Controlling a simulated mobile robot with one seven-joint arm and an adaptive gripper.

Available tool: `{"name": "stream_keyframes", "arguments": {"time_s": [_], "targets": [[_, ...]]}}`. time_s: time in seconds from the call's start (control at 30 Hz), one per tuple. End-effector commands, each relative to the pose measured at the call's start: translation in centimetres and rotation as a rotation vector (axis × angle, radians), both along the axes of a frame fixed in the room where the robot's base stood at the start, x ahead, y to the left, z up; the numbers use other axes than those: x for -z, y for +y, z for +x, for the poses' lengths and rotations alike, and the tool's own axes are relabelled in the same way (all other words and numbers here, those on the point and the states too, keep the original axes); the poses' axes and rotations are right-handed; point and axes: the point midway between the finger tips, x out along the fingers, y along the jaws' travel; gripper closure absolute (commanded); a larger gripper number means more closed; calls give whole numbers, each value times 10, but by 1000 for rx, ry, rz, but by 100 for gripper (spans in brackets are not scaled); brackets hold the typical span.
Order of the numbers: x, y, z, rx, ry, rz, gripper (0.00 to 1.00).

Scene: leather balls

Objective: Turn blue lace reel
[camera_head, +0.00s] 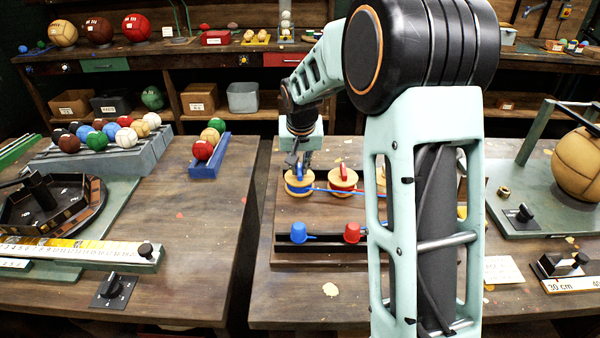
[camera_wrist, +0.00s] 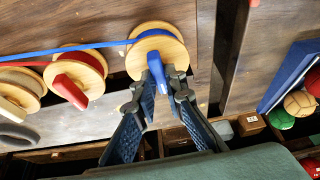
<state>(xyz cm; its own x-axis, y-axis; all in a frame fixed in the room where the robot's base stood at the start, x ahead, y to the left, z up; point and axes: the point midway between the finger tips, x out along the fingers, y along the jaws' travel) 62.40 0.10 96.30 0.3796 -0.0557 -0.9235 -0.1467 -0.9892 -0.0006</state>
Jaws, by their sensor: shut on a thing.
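The blue lace reel (camera_head: 298,190) has wooden discs and a blue handle, and stands on the wooden board at the left of a row of reels. In the wrist view the reel (camera_wrist: 141,62) shows its round disc, with the blue handle (camera_wrist: 155,68) standing up from it. A blue lace (camera_wrist: 85,46) runs from it to the left. My gripper (camera_wrist: 165,83) is shut on the blue handle, with a finger on each side. In the head view my gripper (camera_head: 303,163) is small and partly hidden above the reel.
The red lace reel (camera_head: 342,182) stands close to the right, with its own red handle. My arm hides the reels farther right. A blue tray of balls (camera_head: 224,160) stands left across a gap.

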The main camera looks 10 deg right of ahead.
Motion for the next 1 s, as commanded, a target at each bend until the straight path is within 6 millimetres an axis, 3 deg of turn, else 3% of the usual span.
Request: {"name": "stream_keyframes", "arguments": {"time_s": [0.67,0.7,0.83,1.0], "targets": [[0,0,0,67,1,1,100],[0,0,0,67,1,1,87],[0,0,0,66,1,0,73],[0,0,0,65,1,0,72]]}}
